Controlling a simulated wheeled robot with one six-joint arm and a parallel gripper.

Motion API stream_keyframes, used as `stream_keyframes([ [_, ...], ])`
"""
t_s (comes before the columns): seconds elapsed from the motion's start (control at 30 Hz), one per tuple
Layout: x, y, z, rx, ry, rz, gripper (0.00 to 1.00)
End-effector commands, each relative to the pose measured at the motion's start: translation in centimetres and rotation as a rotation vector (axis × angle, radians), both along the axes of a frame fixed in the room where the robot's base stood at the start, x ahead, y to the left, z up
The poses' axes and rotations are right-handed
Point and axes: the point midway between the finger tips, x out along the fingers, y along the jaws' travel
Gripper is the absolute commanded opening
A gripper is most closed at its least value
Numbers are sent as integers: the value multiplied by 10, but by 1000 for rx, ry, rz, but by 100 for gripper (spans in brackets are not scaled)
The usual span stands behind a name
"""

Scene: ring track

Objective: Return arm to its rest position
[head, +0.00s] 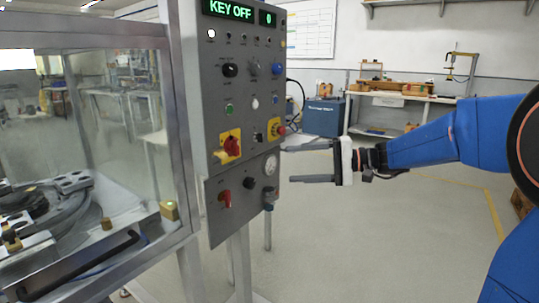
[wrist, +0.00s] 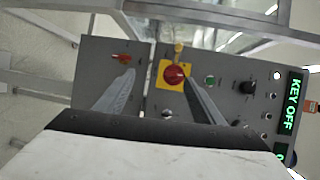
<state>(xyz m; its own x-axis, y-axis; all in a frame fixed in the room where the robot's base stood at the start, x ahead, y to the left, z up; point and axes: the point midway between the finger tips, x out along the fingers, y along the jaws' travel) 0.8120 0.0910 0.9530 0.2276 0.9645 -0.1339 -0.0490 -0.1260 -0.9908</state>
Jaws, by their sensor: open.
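My gripper (head: 308,164) is open in the head view, its two grey fingers apart and pointing left at the right edge of a grey control panel (head: 212,130). My blue arm reaches in from the right. Nothing shows between the fingers. In the wrist view the gripper (wrist: 158,88) faces the panel (wrist: 225,95), with a red knob on a yellow plate (wrist: 174,75) seen between the fingertips. Whether a finger touches the panel cannot be told. The panel's display (head: 230,10) reads "KEY OFF" and "0".
A glass-walled enclosure (head: 180,150) with a ring track (head: 50,205) inside stands left of the panel. A bench (head: 405,97) with a blue box (head: 324,117) near it stands at the back. The floor (head: 400,235) below my arm is open.

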Motion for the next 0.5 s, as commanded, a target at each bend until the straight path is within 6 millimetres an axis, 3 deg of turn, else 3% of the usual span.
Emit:
stream_keyframes([
  [0.1,-47,9,-19,-139,23,30,62],
  [0.23,-94,9,-46,-301,47,53,62],
  [0.5,-182,-14,-101,-638,51,62,62],
])
